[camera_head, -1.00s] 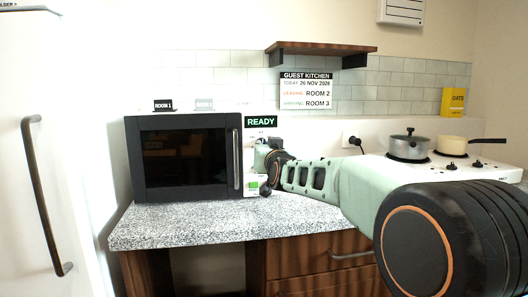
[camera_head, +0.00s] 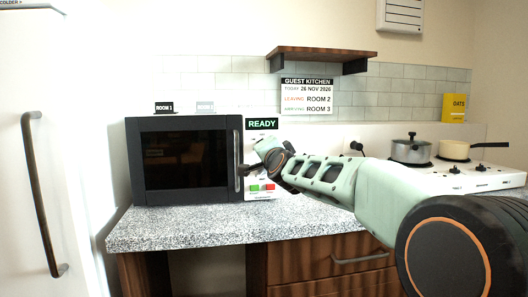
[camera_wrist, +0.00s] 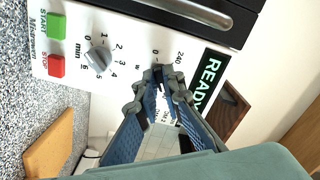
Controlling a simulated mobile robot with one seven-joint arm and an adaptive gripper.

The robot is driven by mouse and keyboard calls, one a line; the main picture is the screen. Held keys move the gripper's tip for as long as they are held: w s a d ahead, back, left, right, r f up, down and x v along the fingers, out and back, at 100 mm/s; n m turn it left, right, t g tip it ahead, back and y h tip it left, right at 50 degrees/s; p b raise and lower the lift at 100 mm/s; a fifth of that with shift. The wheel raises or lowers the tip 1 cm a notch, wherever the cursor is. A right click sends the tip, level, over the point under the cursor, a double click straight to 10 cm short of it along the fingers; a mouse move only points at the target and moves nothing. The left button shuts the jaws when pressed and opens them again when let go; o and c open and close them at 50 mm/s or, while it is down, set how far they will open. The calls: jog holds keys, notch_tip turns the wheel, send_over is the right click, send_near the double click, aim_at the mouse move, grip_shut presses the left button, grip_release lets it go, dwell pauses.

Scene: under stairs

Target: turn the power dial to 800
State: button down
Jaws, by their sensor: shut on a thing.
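The microwave (camera_head: 185,160) stands on the speckled counter with its door closed. Its white control panel (camera_wrist: 120,40) carries a lit READY display (camera_head: 261,124). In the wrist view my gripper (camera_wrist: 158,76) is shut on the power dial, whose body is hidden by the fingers. Around it I read 0, 240 and W; the other marks are partly covered, so I cannot tell its setting. The minute dial (camera_wrist: 97,59) is apart from the fingers. The green START button (camera_wrist: 56,26) and red STOP button (camera_wrist: 56,65) are clear. In the head view my gripper (camera_head: 263,147) reaches the panel from the right.
The microwave's vertical door handle (camera_head: 236,160) is just left of the panel. A wooden shelf (camera_head: 321,54) is on the wall above. A grey pot (camera_head: 411,150) and a cream pan (camera_head: 455,149) stand on the hob at right. The counter (camera_head: 190,228) in front is bare.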

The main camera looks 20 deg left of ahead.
jog(key=m+b, duration=0.1)
jog(key=m, duration=0.7)
jog(key=m+b, duration=0.1)
jog(key=m, duration=0.3)
jog(key=shift+r+b, duration=0.25)
jog(key=shift+b, duration=0.1)
jog(key=shift+m, duration=0.4)
jog(key=c, duration=2.1)
grip_release()
jog(key=shift+v, duration=6)
